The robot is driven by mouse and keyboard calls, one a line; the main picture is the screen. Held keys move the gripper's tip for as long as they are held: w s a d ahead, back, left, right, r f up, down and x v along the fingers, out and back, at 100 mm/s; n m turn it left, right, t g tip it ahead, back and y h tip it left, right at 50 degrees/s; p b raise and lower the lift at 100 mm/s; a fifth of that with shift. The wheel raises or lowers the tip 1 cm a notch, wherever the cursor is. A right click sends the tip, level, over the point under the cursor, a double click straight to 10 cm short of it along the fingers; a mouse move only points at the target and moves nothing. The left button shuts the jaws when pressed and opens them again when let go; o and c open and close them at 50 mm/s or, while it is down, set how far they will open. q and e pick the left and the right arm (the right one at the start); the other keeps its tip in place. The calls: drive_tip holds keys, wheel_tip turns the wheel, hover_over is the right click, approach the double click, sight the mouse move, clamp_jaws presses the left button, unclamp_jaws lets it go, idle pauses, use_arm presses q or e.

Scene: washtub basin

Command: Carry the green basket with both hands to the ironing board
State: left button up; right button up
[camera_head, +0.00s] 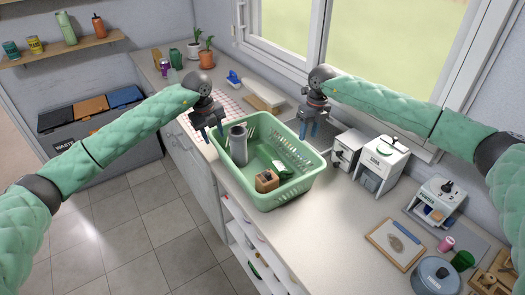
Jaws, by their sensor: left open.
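The green basket (285,196) stands on the counter in the head view. A grey cylindrical container (238,146), a small wooden block-like item (267,181) and a green-and-white item (283,169) are inside it. My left gripper (212,134) is open, fingers pointing down, at the basket's left rim. My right gripper (309,132) points down at the back right rim, its two fingers apart. I cannot tell whether either gripper touches the rim. No ironing board is recognisable in this view.
White dispenser-like boxes (382,163) stand right of the basket. A framed board (395,243) and a blue-grey pot (437,276) lie farther right. Potted plants (206,55) stand at the counter's far end. The tiled floor (145,215) left of the counter is clear.

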sight(217, 145)
use_arm(q)
drive_tip(key=shift+w+f, duration=0.1)
drive_tip(key=shift+w, duration=0.45)
use_arm(e)
drive_tip(key=shift+w+f, duration=0.1)
drive_tip(key=shift+w, duration=0.45)
drive_tip(key=shift+s+a+r, duration=0.1)
drive_tip(key=shift+s+r, duration=0.25)
drive_tip(key=shift+s, duration=0.05)
use_arm(q)
drive_tip(key=shift+s+f, duration=0.15)
drive_tip(key=shift+s, duration=0.1)
use_arm(e)
drive_tip(key=shift+w+f, duration=0.1)
drive_tip(key=shift+f, duration=0.4)
use_arm(q)
drive_tip(key=f, duration=0.6)
drive_tip(key=shift+w+d, duration=0.15)
drive_tip(key=shift+d, duration=0.2)
use_arm(e)
drive_tip(key=f, duration=0.6)
drive_tip(key=shift+s+a, duration=0.25)
drive_tip(key=shift+a, duration=0.1)
use_arm(q)
drive_tip(key=shift+w+d+f, duration=0.1)
drive_tip(key=shift+w+f, duration=0.05)
drive_tip(key=shift+f, duration=0.4)
use_arm(e)
drive_tip(key=shift+a+f, duration=0.1)
drive_tip(key=shift+f, duration=0.45)
